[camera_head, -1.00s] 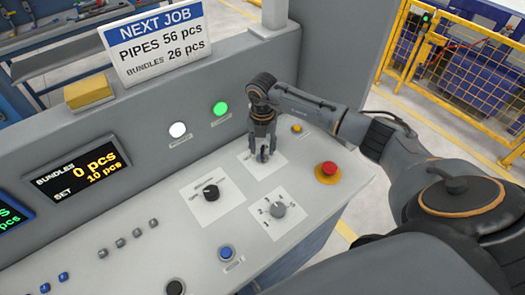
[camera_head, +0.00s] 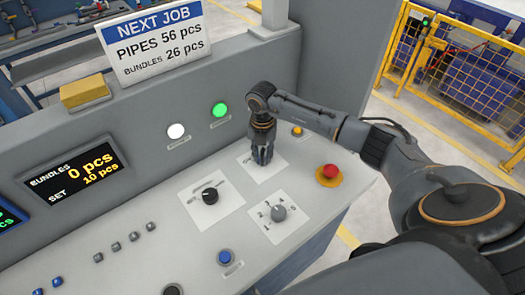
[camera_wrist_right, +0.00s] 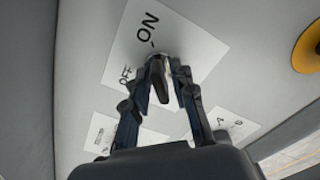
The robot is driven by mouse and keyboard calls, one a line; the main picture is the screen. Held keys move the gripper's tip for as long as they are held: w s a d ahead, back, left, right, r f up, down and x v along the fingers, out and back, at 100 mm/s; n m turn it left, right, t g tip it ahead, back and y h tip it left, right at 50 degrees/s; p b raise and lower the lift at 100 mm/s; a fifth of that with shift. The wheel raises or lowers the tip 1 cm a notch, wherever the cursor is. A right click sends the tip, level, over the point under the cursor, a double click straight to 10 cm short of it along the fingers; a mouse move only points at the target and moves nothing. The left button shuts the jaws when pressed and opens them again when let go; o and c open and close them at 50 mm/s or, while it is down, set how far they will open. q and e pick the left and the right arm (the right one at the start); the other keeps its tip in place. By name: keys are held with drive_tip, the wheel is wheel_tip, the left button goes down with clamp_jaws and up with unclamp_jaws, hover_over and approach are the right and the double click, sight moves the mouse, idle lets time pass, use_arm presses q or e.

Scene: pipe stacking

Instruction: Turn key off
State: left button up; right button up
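The key switch sits on a white plate (camera_head: 272,168) marked ON and OFF, which shows in the right wrist view (camera_wrist_right: 190,47). Its dark key (camera_wrist_right: 158,80) stands up between the fingers of my right gripper (camera_wrist_right: 165,66). The left finger in that view is close beside the key, and a narrow gap shows towards the other finger. In the head view my right gripper (camera_head: 262,155) points down over the plate and hides the key. My left gripper is not in view.
A black selector knob (camera_head: 210,196) and a grey knob (camera_head: 278,212) are close by on the panel. A red emergency button (camera_head: 330,171) is to the right. Lit green (camera_head: 220,110) and white (camera_head: 176,131) lamps are on the upright face behind.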

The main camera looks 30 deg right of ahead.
clamp_jaws()
drive_tip(key=shift+f+n+b, duration=0.15)
drive_tip(key=shift+n+b, duration=0.45)
drive_tip(key=shift+n, duration=1.2)
drive_tip(key=shift+b, duration=0.3)
